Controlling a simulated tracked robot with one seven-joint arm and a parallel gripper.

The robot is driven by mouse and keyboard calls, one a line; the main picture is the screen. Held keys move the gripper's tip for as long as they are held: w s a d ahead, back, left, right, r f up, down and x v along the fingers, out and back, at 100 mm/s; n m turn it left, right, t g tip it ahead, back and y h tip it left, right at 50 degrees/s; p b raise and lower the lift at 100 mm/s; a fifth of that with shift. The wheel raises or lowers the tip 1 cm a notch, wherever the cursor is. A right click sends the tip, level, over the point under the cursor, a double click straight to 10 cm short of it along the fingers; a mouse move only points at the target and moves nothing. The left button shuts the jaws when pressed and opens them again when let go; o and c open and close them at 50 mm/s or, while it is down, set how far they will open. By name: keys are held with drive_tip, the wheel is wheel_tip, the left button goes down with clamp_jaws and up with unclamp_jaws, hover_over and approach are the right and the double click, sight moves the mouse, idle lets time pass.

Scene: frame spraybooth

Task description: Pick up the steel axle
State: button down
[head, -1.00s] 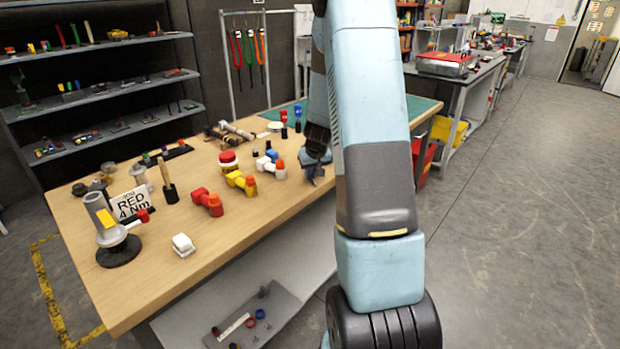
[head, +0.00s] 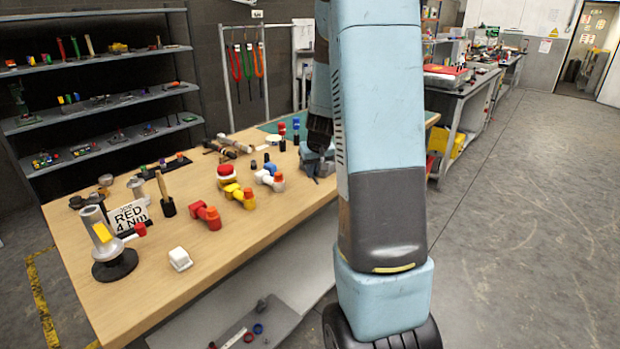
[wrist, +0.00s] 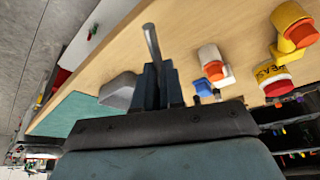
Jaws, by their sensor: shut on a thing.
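The steel axle (wrist: 152,42) is a slim grey rod. In the wrist view it stands out from between the two dark fingers of my gripper (wrist: 155,82), which are shut on it. Its lower part is hidden by the fingers. In the head view my gripper (head: 318,166) is low over the right edge of the wooden bench (head: 240,245), partly hidden by my arm; the axle cannot be made out there. A grey block-like piece (wrist: 119,91) shows close beside the fingers in the wrist view.
A white-and-orange fitting (head: 271,180), a yellow fitting (head: 240,195) and a red fitting (head: 207,216) stand left of my gripper. Open floor (head: 520,230) lies right.

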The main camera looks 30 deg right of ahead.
drive_tip(key=s+a+r, duration=0.2)
drive_tip(key=s+r, duration=0.2)
drive_tip(key=s, duration=0.5)
drive_tip(key=shift+s+a+r, duration=0.15)
drive_tip(key=shift+a+r, duration=0.2)
drive_tip(key=shift+r, duration=0.05)
drive_tip(key=shift+s+a, duration=0.1)
